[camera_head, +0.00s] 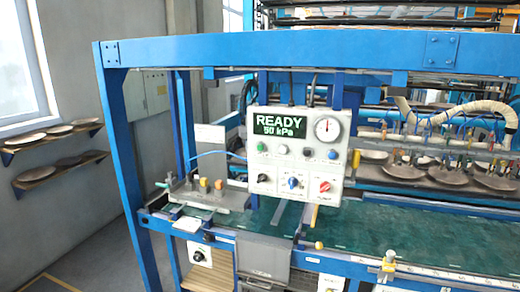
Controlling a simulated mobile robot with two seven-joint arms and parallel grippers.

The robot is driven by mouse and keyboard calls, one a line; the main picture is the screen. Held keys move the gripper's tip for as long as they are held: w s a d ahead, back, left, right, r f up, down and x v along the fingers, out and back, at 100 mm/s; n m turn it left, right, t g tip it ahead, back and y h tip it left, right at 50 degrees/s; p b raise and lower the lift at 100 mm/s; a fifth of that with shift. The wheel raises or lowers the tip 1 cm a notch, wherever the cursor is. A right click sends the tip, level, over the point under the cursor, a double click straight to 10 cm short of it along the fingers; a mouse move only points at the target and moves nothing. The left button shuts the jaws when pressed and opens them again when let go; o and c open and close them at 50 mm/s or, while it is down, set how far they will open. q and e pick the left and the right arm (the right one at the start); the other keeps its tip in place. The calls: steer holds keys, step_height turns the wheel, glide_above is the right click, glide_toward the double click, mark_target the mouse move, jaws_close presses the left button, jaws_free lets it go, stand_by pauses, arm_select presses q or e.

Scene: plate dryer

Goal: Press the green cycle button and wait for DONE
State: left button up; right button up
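The control panel (298,155) is a light grey box hanging from the blue frame in the middle of the view. Its display (280,123) reads "READY 50 kPa" in green on black. The green button (260,147) sits at the panel's left side, below the display. A round pressure gauge (327,129) is at the panel's upper right. Neither of my grippers shows in this view.
A blue beam (280,50) runs across above the panel, with a blue post (129,180) at left. The green bed (400,236) lies below. Plates (447,175) sit on a rack at right. Wall shelves (60,171) hold plates at left. Space before the panel looks clear.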

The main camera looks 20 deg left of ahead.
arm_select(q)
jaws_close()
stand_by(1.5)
